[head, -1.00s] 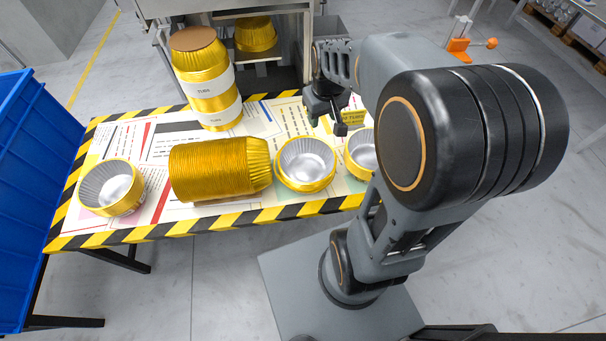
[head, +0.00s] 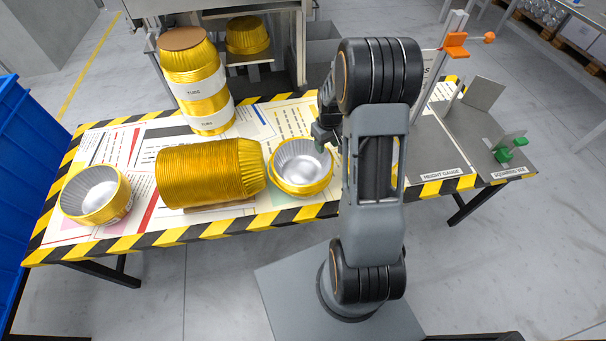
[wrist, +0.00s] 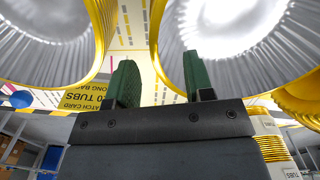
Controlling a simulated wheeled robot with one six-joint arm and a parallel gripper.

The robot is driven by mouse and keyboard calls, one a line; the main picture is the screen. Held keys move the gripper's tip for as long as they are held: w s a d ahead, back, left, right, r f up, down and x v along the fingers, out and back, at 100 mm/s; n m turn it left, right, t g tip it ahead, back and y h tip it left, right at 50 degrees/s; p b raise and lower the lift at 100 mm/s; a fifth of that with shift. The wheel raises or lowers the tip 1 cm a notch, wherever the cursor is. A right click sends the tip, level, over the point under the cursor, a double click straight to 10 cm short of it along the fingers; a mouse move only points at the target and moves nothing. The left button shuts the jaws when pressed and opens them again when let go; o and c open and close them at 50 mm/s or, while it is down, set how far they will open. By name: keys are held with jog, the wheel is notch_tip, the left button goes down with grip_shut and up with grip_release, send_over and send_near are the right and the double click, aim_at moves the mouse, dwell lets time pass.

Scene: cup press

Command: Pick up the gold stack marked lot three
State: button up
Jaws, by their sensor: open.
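Several gold foil cup stacks are on the table (head: 135,237); I can read no lot number on any of them. An upright stack (head: 190,62) with white bands stands at the back left. A ribbed long stack (head: 208,172) lies on its side in the middle. Short open-topped stacks stand at the front left (head: 95,195) and right of the long stack (head: 300,167). My gripper (head: 325,135) is at the latter's upper right, partly hidden by my arm. In the wrist view, its green fingers (wrist: 160,70) are apart and empty, between a left cup (wrist: 45,40) and a right cup (wrist: 240,35).
A yellow batch card (wrist: 82,98) shows beside the fingers. A height gauge with an orange slider (head: 455,40) and a squaring jig with green knobs (head: 503,154) stand at the right. A press holding a gold stack (head: 247,36) is behind. A blue bin (head: 30,165) is at the left.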

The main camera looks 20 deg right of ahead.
aim_at(326, 151)
jog(key=shift+s+a+f, duration=0.1)
jog(key=shift+f, duration=1.35)
jog(key=shift+s+f, duration=0.1)
jog(key=shift+f, duration=1.3)
jog(key=shift+c, duration=0.4)
grip_shut()
